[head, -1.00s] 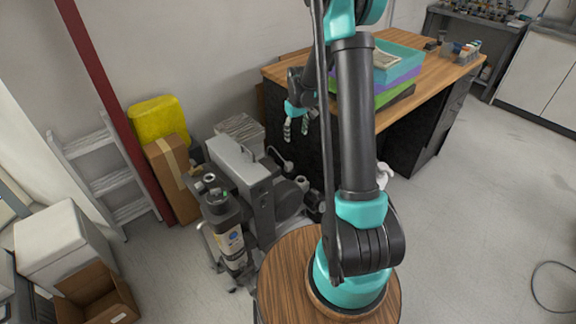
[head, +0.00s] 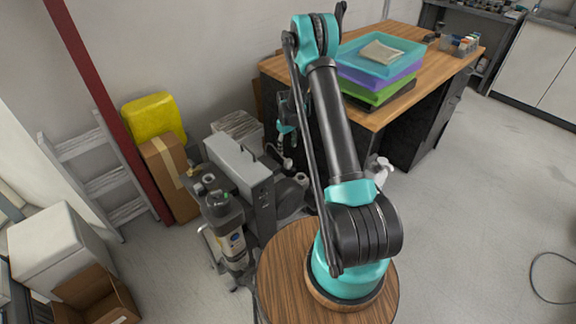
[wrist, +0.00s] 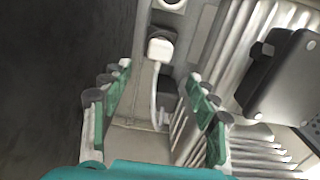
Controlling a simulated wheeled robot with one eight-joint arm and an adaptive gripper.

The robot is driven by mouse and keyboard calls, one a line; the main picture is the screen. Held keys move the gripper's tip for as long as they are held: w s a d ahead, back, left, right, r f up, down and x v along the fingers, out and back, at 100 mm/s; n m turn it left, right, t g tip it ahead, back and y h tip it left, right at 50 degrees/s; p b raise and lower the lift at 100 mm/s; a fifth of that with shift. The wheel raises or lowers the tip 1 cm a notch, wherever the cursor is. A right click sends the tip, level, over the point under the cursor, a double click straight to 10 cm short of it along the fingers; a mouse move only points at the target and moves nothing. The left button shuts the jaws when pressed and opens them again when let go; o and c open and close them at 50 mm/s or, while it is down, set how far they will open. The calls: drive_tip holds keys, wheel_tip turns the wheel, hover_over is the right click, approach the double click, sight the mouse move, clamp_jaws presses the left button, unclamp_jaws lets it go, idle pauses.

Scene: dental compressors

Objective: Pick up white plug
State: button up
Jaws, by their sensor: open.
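A small white plug (wrist: 160,49) shows in the wrist view, with a pale cable running down from it toward me. My gripper (wrist: 160,75) is open and empty, with a green-backed finger on either side of the cable. The plug appears in line with the gap, just beyond the fingertips; the exact depth is unclear. In the head view my gripper (head: 287,143) points down behind the grey compressor equipment, beside the dark desk side. A small white piece, likely the plug (head: 288,164), shows just below it.
The grey compressor unit (head: 236,166) stands close to the left of my gripper. The wooden desk (head: 375,118) with stacked coloured trays (head: 380,72) is to the right. In the wrist view a dark box-like part (wrist: 280,75) and ribbed pale surfaces lie close on the right.

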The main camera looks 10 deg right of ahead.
sight(288, 160)
drive_tip(key=f, duration=1)
drive_tip(key=shift+s+d, duration=0.15)
drive_tip(key=shift+s, duration=0.05)
drive_tip(key=c, duration=1.2)
drive_tip(key=shift+c, duration=0.2)
drive_tip(key=shift+r, duration=0.15)
